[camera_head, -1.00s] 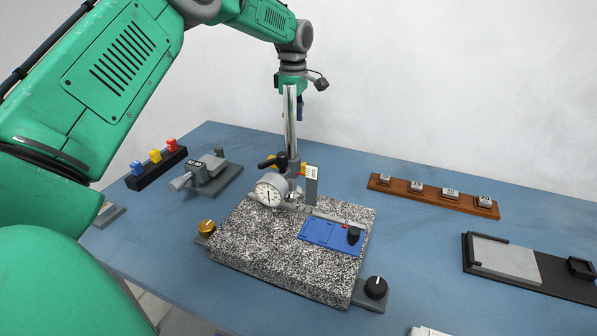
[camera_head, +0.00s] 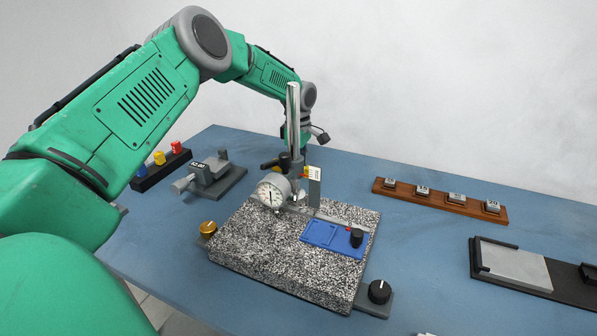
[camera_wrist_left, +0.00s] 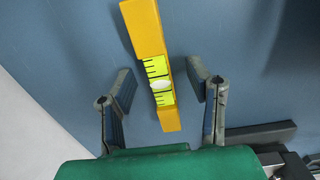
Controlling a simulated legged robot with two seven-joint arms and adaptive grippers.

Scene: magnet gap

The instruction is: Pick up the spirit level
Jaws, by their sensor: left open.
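The spirit level (camera_wrist_left: 145,35), a yellow bar with a bright yellow-green vial window, lies on the blue table in the left wrist view. It runs from the top edge down to the middle, slightly tilted. My left gripper (camera_wrist_left: 158,72) is open, with one finger on each side of the bar and a visible gap on both sides. I cannot tell whether the fingers are at the bar's height. In the head view the gripper is hidden behind the dial gauge stand, and the level is mostly hidden there too. My right gripper is not in view.
The speckled granite plate (camera_head: 265,250) carries the dial gauge (camera_head: 271,193), its tall post (camera_head: 293,120) and a blue plate (camera_head: 322,234). A grey vise-like device (camera_head: 212,176) and a black rack (camera_head: 150,180) stand left. A brown block rail (camera_head: 437,201) lies right, with clear table around it.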

